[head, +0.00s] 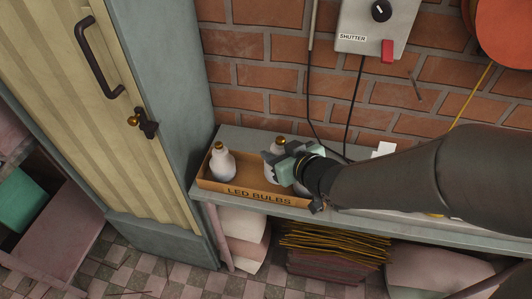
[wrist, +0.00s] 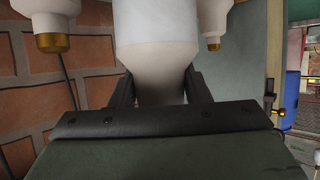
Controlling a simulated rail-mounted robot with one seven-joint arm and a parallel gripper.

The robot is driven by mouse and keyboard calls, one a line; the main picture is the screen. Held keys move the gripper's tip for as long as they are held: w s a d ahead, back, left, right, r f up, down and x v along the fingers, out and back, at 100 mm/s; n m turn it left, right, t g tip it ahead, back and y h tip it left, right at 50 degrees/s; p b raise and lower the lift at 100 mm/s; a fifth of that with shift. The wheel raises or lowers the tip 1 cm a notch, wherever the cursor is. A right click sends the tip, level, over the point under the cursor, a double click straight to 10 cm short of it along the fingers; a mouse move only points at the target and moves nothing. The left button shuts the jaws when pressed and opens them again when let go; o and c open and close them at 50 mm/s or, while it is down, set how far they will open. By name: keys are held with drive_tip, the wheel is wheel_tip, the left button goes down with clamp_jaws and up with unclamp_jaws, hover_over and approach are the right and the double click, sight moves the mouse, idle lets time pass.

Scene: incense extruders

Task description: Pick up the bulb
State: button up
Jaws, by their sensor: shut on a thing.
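A white bulb (wrist: 157,40) fills the upper middle of the wrist view, between the two dark fingers of my gripper (wrist: 158,88). The gripper is shut on it. In the head view my gripper (head: 273,163) is at the cardboard tray marked LED BULBS (head: 215,186), reaching in from the right. White shows around its jaws there, but the jaws hide much of the held bulb. Another white bulb (head: 222,163) stands upright at the tray's left end. Two more bulbs with brass caps, one at left (wrist: 53,18) and one at right (wrist: 212,16), flank the held one in the wrist view.
The tray sits on a grey shelf (head: 240,136) against a brick wall. A grey-framed cabinet with a yellowish door (head: 90,110) stands close on the left. A shutter box (head: 375,25) with hanging cables is above. Bundled sticks (head: 330,243) lie under the shelf.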

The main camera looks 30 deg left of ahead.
drive_tip(key=shift+w+d+b+v, duration=0.45)
drive_tip(key=shift+w+b+v, duration=0.85)
drive_tip(key=shift+v, duration=3.55)
drive_tip(key=w+d+r+m+t+h, duration=0.35)
drive_tip(key=w+d+m+t, duration=0.2)
drive_tip(key=w+d, duration=0.5)
drive_tip(key=w+d+m+t+h, duration=0.1)
drive_tip(key=w+d+m+h, duration=0.2)
drive_tip(key=d, duration=0.6)
drive_tip(key=w+d+m+h, duration=0.4)
drive_tip(key=d+h, duration=0.1)
drive_tip(key=d, duration=0.4)
drive_tip(key=shift+w+t+b, duration=0.25)
drive_tip(key=shift+t+b, duration=0.1)
drive_tip(key=shift+a+f, duration=0.1)
